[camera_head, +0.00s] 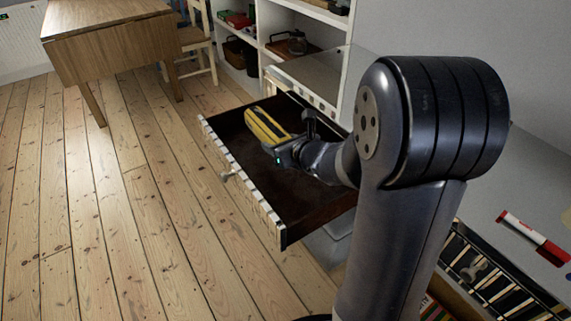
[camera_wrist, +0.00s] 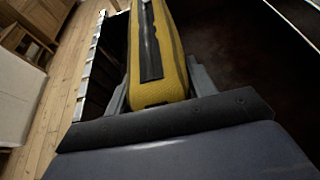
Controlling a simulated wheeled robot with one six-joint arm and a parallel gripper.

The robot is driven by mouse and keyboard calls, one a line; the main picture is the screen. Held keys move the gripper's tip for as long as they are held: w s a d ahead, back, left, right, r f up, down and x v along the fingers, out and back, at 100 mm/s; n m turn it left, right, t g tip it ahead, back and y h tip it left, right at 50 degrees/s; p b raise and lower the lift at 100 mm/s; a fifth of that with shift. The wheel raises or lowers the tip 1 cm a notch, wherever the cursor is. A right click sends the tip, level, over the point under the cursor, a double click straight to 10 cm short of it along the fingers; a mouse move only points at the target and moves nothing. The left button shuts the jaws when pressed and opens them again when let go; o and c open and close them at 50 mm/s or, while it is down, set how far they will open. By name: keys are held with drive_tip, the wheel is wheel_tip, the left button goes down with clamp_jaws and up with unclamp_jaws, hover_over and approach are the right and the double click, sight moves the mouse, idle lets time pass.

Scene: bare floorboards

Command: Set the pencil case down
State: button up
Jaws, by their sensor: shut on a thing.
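The pencil case (camera_head: 266,125) is yellow with a dark strip along it. In the wrist view, the pencil case (camera_wrist: 172,52) extends away from between the fingers. My gripper (camera_head: 284,148) is shut on its near end, and the gripper also shows in the wrist view (camera_wrist: 160,100). The gripper and case are over the open drawer (camera_head: 298,198), which has a dark inside and a pale slatted front. I cannot tell whether the case touches the drawer floor.
A wooden table (camera_head: 110,27) and a chair (camera_head: 193,40) stand at the back left. A white shelf unit (camera_head: 350,70) is behind the drawer. A red marker (camera_head: 534,238) lies on a grey top at the right. The floorboards (camera_head: 110,200) at left are clear.

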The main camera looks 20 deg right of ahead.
sight(281, 172)
wheel_tip(281, 172, down, 6)
drive_tip(key=shift+r+b, duration=0.15)
drive_tip(key=shift+b, duration=0.8)
drive_tip(key=shift+f+b, duration=0.4)
drive_tip(key=shift+b, duration=0.05)
drive_tip(key=shift+f+b, duration=0.25)
drive_tip(key=shift+b, duration=0.1)
drive_tip(key=o, duration=1.1)
drive_tip(key=shift+c, duration=0.2)
drive_tip(key=shift+r, duration=0.15)
